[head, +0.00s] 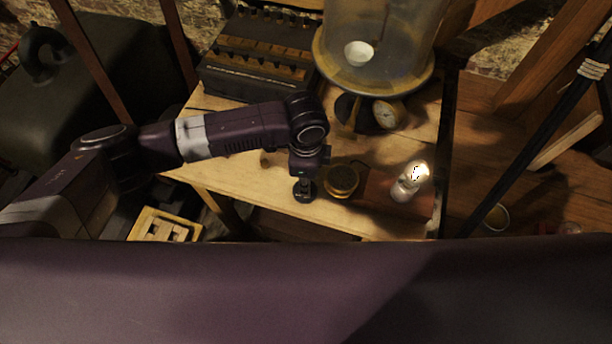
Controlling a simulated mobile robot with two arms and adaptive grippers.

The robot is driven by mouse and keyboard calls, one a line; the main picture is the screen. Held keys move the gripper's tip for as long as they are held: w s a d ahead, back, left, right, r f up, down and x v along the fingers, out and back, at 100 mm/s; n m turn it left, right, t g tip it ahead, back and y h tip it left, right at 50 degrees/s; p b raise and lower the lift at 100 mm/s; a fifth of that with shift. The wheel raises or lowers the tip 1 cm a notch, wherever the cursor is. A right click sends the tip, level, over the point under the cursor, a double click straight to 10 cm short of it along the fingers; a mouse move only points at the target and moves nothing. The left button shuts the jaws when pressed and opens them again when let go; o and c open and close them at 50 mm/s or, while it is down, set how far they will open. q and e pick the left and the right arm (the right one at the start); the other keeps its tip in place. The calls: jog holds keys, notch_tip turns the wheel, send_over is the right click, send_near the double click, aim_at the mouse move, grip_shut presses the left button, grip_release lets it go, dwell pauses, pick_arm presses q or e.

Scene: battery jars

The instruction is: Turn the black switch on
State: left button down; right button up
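A small round black piece (304,194), which looks like the black switch, sits near the front edge of the wooden table (235,178). My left arm reaches in from the left, and its gripper (304,180) points down right over this piece. The fingers are small and dark and cover part of it, so whether they touch it, and whether they are open or shut, cannot be told. The switch's lever position is hidden. My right gripper is not in view.
A round brass instrument (341,181) stands just right of the gripper, and a glowing bulb (413,177) further right. Behind are a glass bell jar (375,40), a small dial (388,114) and a dark battery box (262,50). My own purple part fills the bottom.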

pick_arm(q)
jog(key=shift+r+m+p, duration=0.1)
jog(key=shift+m+p, duration=0.2)
jog(key=shift+m, duration=0.8)
jog(key=c, duration=1.7)
grip_release()
notch_tip(320, 180, up, 12)
